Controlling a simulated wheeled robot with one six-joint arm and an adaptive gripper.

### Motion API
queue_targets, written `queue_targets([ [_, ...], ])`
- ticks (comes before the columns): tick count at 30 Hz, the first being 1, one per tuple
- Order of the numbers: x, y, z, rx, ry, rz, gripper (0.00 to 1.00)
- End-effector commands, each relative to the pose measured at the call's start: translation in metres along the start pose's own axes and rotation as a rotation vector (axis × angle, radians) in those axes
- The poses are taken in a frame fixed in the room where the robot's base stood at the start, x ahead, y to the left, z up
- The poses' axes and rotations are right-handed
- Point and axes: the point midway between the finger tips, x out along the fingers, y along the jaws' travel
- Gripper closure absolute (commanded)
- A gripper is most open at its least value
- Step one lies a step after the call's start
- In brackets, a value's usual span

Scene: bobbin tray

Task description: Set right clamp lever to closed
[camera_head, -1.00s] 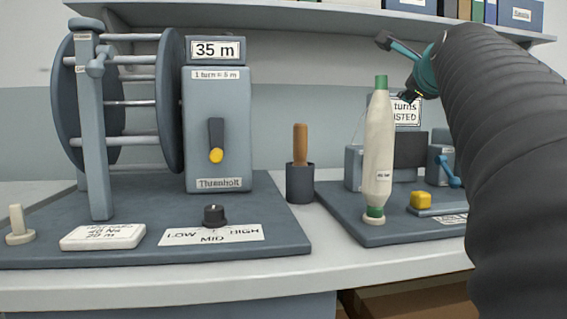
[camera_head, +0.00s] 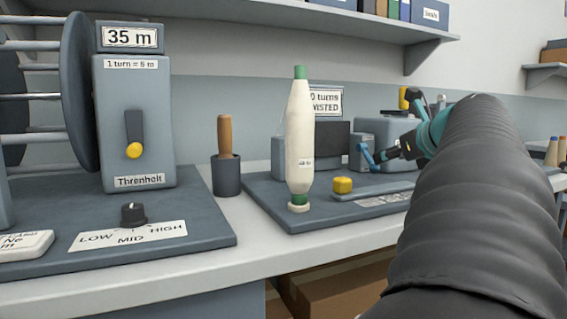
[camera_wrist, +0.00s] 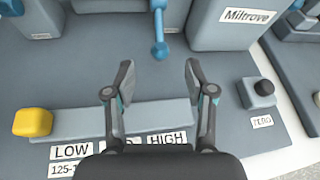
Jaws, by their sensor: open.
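A blue clamp lever (camera_wrist: 159,30) with a round knob hangs down in the top middle of the wrist view. In the head view a blue lever (camera_head: 368,156) stands on a grey block right of the dark panel. My gripper (camera_wrist: 158,76) is open and empty, its two fingers pointing toward the lever. The knob lies beyond the fingertips, roughly centred between them, and I see no contact. In the head view my gripper (camera_head: 405,147) is just right of the lever, with its fingers partly hidden. A second blue knob (camera_wrist: 12,7) shows at the wrist view's top left corner.
A yellow slider block (camera_wrist: 32,122) sits on a grey rail marked LOW and HIGH beneath the fingers. A small dark button (camera_wrist: 262,90) is at right.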

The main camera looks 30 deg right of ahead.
Motion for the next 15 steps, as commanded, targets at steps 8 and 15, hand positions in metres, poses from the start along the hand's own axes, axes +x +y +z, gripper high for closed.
queue_targets([
  [8,0.054,0.001,0.0,-0.001,0.001,0.002,0.45],
  [15,0.086,0.001,0.0,-0.003,0.001,0.0,0.45],
])
